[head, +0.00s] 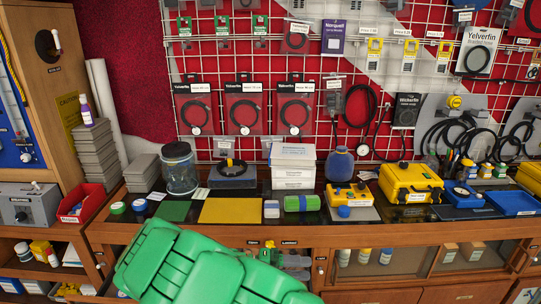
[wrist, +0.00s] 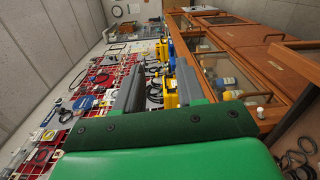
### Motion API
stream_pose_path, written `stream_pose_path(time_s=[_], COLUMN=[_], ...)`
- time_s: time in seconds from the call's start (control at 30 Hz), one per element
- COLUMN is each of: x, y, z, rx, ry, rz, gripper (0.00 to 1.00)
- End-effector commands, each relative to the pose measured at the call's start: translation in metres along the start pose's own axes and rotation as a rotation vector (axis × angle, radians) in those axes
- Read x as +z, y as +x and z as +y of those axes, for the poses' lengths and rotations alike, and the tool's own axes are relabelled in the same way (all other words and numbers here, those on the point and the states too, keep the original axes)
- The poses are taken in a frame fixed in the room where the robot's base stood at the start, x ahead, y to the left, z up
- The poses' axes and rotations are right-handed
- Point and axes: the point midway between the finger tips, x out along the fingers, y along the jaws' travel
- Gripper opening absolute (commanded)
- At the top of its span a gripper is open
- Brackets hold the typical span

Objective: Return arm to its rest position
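My gripper (wrist: 159,68) shows in the wrist view as two grey fingers with a clear gap between them. It is open, and nothing is held between the fingers. The wrist view is turned on its side, with the bench and its wooden cabinet beyond the fingers. In the head view my green arm (head: 205,268) reaches across the bottom, in front of the workbench's front edge.
The workbench holds a glass jar (head: 180,168), a yellow regulator box (head: 347,194), a yellow case (head: 410,182) and a blue tray (head: 512,203). A red bin (head: 84,204) stands at left. Hoses and packets hang on the red wall grid behind.

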Motion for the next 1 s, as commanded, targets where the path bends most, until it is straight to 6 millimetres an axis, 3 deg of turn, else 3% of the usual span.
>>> stream_pose_path(time_s=[0.2, 0.5, 0.73, 1.0], x=[0.019, 0.056, 0.092, 0.133], y=[0.051, 0.107, 0.140, 0.163], z=[0.032, 0.058, 0.071, 0.077], rx=[-0.124, -0.316, -0.477, -0.679], ry=[-0.003, -0.014, -0.016, -0.011], rz=[-0.133, -0.280, -0.367, -0.427], gripper=[0.39, 0.39, 0.39, 0.39])
